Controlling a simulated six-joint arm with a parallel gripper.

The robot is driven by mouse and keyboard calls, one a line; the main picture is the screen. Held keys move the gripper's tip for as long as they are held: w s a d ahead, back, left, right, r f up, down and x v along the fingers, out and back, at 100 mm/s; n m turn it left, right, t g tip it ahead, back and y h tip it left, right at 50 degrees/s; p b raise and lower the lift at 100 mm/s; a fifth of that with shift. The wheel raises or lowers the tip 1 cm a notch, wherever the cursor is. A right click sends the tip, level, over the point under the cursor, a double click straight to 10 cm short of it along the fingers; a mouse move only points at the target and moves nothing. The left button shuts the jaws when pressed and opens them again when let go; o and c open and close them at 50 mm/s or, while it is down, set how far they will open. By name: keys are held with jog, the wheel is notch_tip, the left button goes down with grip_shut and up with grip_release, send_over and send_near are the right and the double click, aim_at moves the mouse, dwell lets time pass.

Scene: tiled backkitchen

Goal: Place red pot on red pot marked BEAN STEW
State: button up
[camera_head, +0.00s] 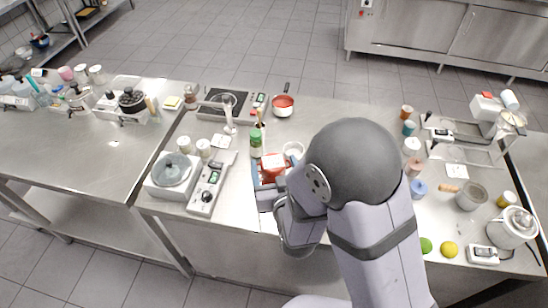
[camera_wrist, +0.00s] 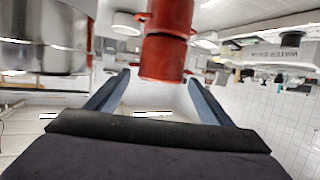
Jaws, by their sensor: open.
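In the wrist view two red pot shapes sit end to end in line, one (camera_wrist: 163,57) nearer my fingers and one (camera_wrist: 170,14) beyond it at the top edge. They look stacked and touching. My gripper (camera_wrist: 158,78) is open, its two blue-grey fingers spread on either side of the nearer one; contact cannot be told. In the head view red pot surfaces (camera_head: 273,161) show at my gripper (camera_head: 271,178), partly hidden by it. No BEAN STEW marking is legible.
A green-lidded jar (camera_head: 255,143) is close to my gripper's left. A scale with a dial (camera_head: 206,190) stands farther left. Jars and cups crowd the right side.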

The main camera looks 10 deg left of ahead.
jog(key=shift+s+d+r+p, duration=0.3)
jog(key=shift+s+p, duration=0.25)
jog(key=shift+p, duration=0.5)
jog(key=shift+s, duration=0.1)
jog(key=shift+a+r+p, duration=0.1)
jog(key=shift+r+p, duration=0.2)
jog(key=d+r+m+g+h+p, duration=0.25)
jog(key=d+g, duration=0.25)
jog(key=d, duration=0.3)
jog(key=s+d+f+m+g+h+b, duration=0.2)
jog(key=s+d+g, duration=0.6)
jog(key=s+d, duration=0.8)
jog(key=shift+s+d+f+g+h+b, duration=0.3)
jog(key=shift+s+d+h+b, duration=0.05)
jog(key=shift+d+h+b, duration=0.1)
